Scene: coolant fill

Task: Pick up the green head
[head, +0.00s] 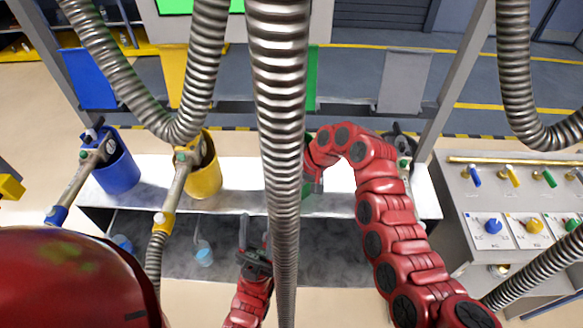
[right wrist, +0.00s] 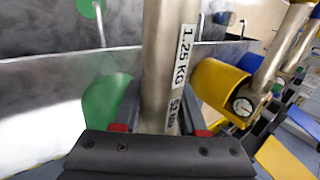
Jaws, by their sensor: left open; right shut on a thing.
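The green head shows in the right wrist view as a metal tube (right wrist: 162,60) with a "1.25 KG" label. My right gripper (right wrist: 158,115) is shut around this tube. The green holder (right wrist: 104,108) is behind and left of the tube there; whether the head's lower end is inside it cannot be told. In the head view the green holder (head: 307,190) is mostly hidden by a hanging hose and my right arm, and the head itself is not clearly visible. My left gripper (head: 256,234) is open and empty, in front of the bench, left of the hose.
A blue holder (head: 118,172) and a yellow holder (head: 205,178) with heads stand left on the bench (head: 240,172). Thick metal hoses (head: 277,100) hang across the view. A control panel (head: 515,190) with valves and knobs stands at the right.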

